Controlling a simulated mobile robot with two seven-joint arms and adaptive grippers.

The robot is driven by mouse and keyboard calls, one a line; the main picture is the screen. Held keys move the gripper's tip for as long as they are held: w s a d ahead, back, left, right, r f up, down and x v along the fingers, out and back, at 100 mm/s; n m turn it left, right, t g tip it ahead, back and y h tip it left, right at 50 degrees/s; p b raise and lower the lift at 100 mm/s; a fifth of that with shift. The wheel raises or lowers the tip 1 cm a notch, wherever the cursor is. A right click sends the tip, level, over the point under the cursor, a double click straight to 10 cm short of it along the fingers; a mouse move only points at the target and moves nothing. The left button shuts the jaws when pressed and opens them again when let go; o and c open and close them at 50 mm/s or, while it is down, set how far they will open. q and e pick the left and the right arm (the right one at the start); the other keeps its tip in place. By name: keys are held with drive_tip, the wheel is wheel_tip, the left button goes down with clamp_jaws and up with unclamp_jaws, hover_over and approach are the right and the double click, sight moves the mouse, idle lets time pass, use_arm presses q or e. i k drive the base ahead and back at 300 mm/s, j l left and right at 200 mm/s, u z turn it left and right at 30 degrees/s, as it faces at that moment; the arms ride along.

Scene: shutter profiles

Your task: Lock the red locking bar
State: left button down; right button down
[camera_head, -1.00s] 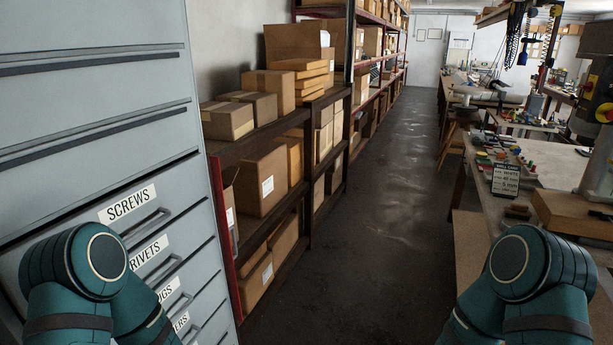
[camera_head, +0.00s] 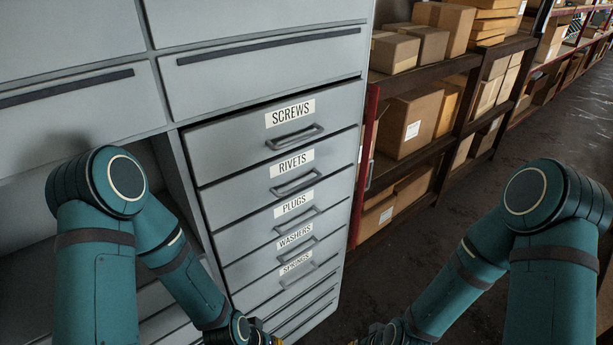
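A narrow red upright bar (camera_head: 365,160) runs along the right edge of the grey drawer cabinet (camera_head: 190,75). A small grey handle-like part seems to sit beside it at mid-height. I cannot tell for certain whether this is the locking bar or a shelf post. The cabinet has drawers labelled SCREWS, RIVETS, PLUGS, WASHERS and SPRINGS. They look closed, with a dark gap above the SCREWS drawer.
A shelf rack with cardboard boxes (camera_head: 408,125) stands right of the cabinet. An open recess (camera_head: 70,220) is at the cabinet's left, behind my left arm. Dark floor (camera_head: 560,130) is clear at the right.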

sight(374, 89)
drive_tip(key=i+l+u, duration=0.1)
drive_tip(key=u, duration=0.25)
drive_tip(key=i+l+u, duration=0.1)
drive_tip(key=l+u, duration=0.45)
drive_tip(key=u, duration=0.2)
drive_tip(key=i+l+u, duration=0.1)
drive_tip(key=l+u, duration=0.15)
drive_tip(key=l, duration=0.2)
drive_tip(key=l+u, duration=0.3)
drive_tip(key=l, duration=0.2)
drive_tip(key=l+u, duration=0.2)
drive_tip(key=l, duration=1.2)
drive_tip(key=k+l, duration=0.15)
drive_tip(key=l, duration=0.8)
drive_tip(key=k+u, duration=0.05)
